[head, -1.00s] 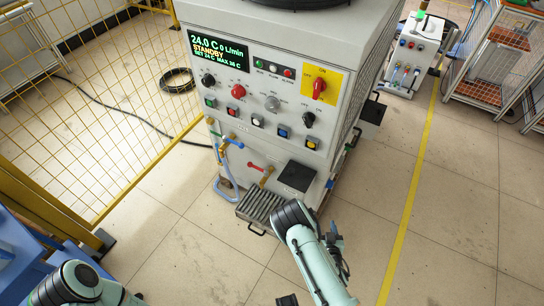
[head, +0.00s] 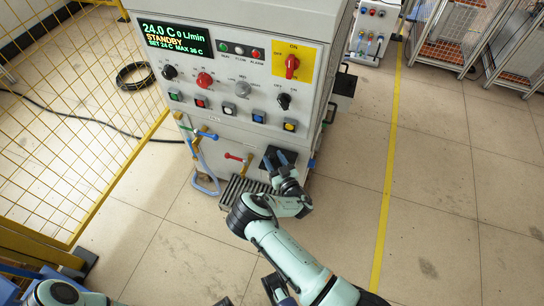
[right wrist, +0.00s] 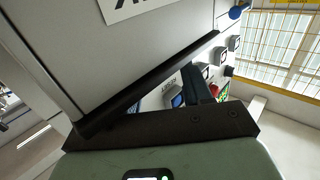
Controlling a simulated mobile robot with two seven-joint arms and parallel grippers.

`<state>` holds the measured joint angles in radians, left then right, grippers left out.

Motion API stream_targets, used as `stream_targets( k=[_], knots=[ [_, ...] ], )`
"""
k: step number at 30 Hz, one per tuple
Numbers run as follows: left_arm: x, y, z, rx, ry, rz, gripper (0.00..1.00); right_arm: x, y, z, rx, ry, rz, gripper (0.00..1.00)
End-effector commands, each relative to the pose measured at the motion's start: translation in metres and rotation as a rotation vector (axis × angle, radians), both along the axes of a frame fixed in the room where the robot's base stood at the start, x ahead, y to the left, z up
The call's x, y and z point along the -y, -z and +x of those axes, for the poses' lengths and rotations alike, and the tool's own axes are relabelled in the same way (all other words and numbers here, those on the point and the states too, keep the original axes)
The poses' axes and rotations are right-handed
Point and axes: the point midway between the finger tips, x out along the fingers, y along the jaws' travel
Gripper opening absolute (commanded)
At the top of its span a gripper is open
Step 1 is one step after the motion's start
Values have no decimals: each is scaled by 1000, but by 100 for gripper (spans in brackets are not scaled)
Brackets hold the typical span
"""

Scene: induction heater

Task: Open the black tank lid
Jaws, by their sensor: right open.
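The black tank lid (head: 268,161) is a dark square low on the front right of the grey cabinet, right of the red-handled tap (head: 234,157). It looks closed, but my right gripper hides much of it. My right gripper (head: 283,163) is open, with its bluish fingers in front of the lid. I cannot tell whether they touch it. In the right wrist view, a dark finger (right wrist: 194,84) stands close to a black strip along a grey panel; I cannot tell whether the strip is the lid's edge.
The cabinet (head: 235,55) carries a display, knobs and several buttons above the lid. A ribbed drip tray (head: 235,190) projects below the tap. A yellow mesh fence (head: 80,130) stands left. The tiled floor right of the cabinet is clear, crossed by a yellow line (head: 388,180).

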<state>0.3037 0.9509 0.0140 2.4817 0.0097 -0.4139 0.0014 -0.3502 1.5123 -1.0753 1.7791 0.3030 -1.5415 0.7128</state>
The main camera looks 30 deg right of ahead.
Motion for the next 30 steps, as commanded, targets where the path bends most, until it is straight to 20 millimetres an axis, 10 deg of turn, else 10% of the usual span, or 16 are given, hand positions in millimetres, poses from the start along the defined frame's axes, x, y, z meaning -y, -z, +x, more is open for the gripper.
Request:
stream_targets(
  k=[15,20,30],
  knots=[
    [0,2,1,4,0,0,43,2,0,20,-1,1,0,49],
    [0,2,1,4,0,0,43,2,0,20,-1,1,0,0],
    [0,6,2,9,-2,1,43,2,-1,26,14,1,12,0]
  ],
)
